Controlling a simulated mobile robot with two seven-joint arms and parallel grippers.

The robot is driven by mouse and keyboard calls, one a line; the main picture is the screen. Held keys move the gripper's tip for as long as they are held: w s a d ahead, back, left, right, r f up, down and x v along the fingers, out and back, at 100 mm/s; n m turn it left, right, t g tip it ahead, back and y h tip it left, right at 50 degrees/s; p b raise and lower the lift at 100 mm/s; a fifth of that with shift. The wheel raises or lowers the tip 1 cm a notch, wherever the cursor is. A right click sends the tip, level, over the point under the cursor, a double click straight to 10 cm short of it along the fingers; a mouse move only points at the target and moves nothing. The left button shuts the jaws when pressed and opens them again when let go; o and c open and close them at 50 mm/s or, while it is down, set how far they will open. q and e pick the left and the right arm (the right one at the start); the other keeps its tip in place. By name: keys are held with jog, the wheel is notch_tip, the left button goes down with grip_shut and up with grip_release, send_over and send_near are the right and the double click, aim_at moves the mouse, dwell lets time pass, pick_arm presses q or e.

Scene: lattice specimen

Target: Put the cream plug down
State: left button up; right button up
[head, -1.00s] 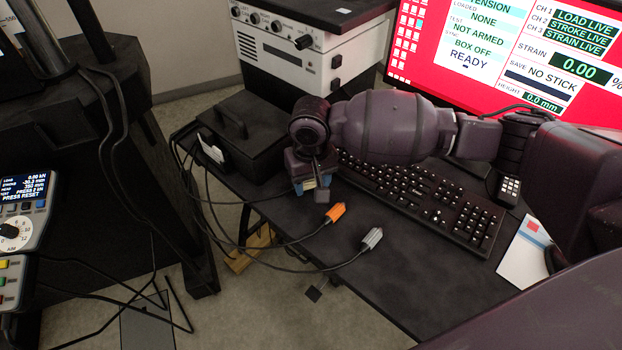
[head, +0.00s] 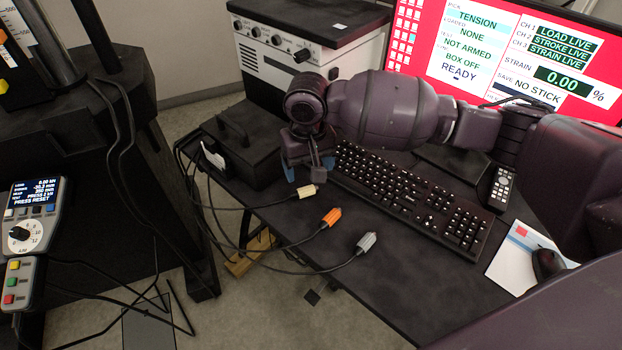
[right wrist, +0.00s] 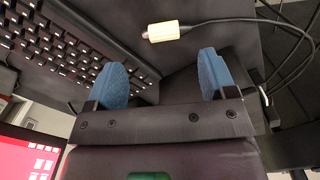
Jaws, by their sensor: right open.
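The cream plug (head: 302,192) lies on the dark desk (head: 310,270) near its left edge, with its cable running off to the left. It also shows in the right wrist view (right wrist: 163,31), just beyond the fingertips and not between them. My right gripper (head: 309,171) is open and empty above the desk, just behind the plug in the head view. Its two blue fingers stand wide apart in the right wrist view (right wrist: 160,68). My left gripper is not in view.
An orange plug (head: 331,217) and a grey plug (head: 366,242) lie along the desk's left edge, with cables hanging over it. A keyboard (head: 410,200) lies right of my gripper. A black box (head: 245,150) stands to the left.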

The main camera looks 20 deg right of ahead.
notch_tip(320, 180, up, 5)
jog(key=shift+p, duration=0.55)
